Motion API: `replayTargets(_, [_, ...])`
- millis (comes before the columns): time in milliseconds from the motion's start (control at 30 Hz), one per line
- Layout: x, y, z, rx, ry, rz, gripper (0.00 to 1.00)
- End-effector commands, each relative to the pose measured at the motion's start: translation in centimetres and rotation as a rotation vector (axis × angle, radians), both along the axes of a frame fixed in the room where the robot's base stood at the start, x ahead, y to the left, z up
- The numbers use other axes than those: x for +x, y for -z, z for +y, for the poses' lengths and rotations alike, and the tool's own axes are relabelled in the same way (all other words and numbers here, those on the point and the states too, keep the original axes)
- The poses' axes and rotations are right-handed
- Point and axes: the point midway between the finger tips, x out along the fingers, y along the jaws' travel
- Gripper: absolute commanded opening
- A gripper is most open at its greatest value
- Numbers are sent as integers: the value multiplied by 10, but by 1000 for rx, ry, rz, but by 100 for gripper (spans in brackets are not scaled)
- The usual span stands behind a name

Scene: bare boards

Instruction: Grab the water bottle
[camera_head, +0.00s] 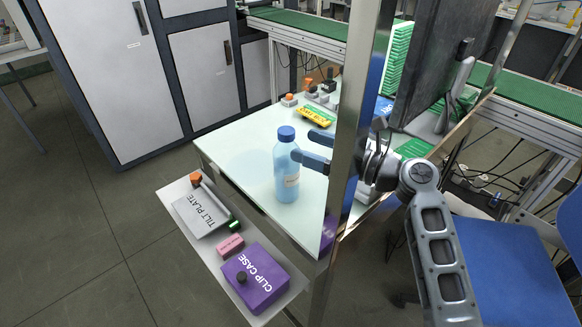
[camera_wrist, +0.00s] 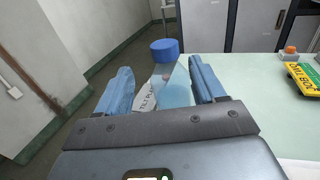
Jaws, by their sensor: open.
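The water bottle (camera_head: 286,168) is light blue with a dark blue cap and a small label. It stands upright on the pale table (camera_head: 240,150), near its front left edge. My gripper (camera_head: 309,148) has blue fingers and is open, at the upper right of the bottle in the head view. In the wrist view, the bottle (camera_wrist: 174,88) shows between the two open fingers of my gripper (camera_wrist: 161,85), nearer the right finger. Its lower part is hidden behind the gripper body. I cannot tell whether a finger touches it.
A metal post (camera_head: 350,130) stands right of the bottle, in front of my arm. A lower shelf holds a tilt plate (camera_head: 200,212), a pink block (camera_head: 230,245) and a purple clip case (camera_head: 256,278). A yellow box (camera_head: 314,117) and small parts lie farther back.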

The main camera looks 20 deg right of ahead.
Motion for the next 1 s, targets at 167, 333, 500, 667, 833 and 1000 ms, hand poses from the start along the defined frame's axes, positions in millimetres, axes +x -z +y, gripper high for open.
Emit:
replayTargets(167, [15, 0, 10, 0, 0, -1, 69])
replayTargets(333, [37, 1, 19, 1, 1, -1, 69])
replayTargets(500, [53, 2, 31, 0, 2, -1, 69])
replayTargets(667, [56, 3, 33, -1, 4, -2, 69])
replayTargets(833, [56, 3, 33, -1, 4, -2, 66])
replayTargets(1000, [56, 3, 32, -1, 4, -2, 50])
